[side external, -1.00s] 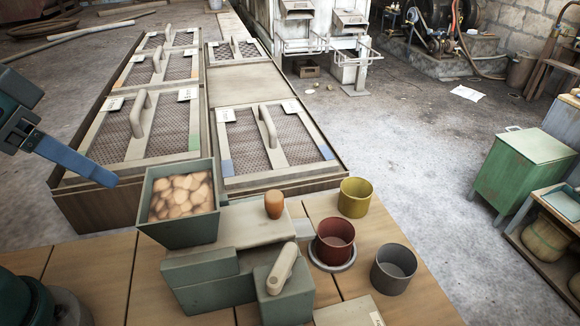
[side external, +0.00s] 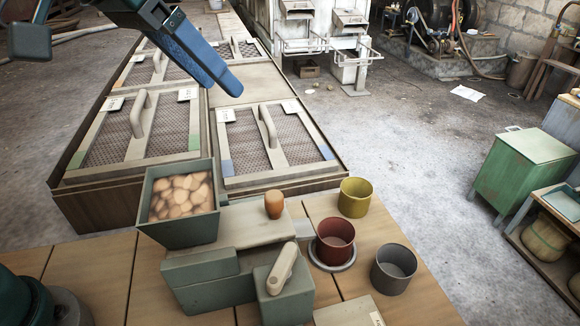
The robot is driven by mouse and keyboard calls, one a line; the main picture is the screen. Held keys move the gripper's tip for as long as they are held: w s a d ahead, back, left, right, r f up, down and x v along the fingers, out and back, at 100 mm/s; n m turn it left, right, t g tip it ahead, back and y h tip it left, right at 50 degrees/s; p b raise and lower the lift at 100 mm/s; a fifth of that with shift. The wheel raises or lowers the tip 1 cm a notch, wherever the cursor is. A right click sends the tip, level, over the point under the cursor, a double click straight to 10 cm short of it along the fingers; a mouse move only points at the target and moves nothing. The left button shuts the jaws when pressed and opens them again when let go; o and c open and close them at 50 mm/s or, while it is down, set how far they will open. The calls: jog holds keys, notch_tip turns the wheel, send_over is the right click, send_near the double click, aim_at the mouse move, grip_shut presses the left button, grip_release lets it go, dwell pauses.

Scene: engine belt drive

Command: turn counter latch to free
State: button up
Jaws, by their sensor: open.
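The counter latch looks to be the pale beige lever (side external: 282,268) on the grey-green block (side external: 284,295) at the front of the counter machine. The lever stands tilted, its upper end leaning to the right. The machine's grey-green body (side external: 208,282) lies left of the block. My gripper (side external: 228,86) is in the upper left, with blue fingers pointing down and right. It is above the mesh-covered trays, well apart from the lever, and holds nothing that I can see. The finger gap is hard to make out from this side.
A square hopper of tan lumps (side external: 181,195) and an orange knob (side external: 274,205) stand behind the lever. A red cup (side external: 335,241) on a round pad, a yellow cup (side external: 354,197) and a grey cup (side external: 393,269) stand to the right. The wooden table (side external: 130,275) is mostly clear at left.

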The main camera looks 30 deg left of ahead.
jog(key=s+d+f+n+g, duration=0.2)
jog(key=s+d+f+g, duration=0.15)
jog(key=d+f, duration=0.4)
jog(key=n+g+y, duration=0.1)
jog(key=g+y, duration=0.1)
jog(key=g, duration=0.1)
send_over(278, 271)
notch_tip(278, 271, down, 4)
jog(key=shift+w+f, duration=0.1)
jog(key=shift+f, duration=0.05)
jog(key=shift+f+n, duration=0.3)
jog(key=shift+f, duration=2.35)
grip_shut()
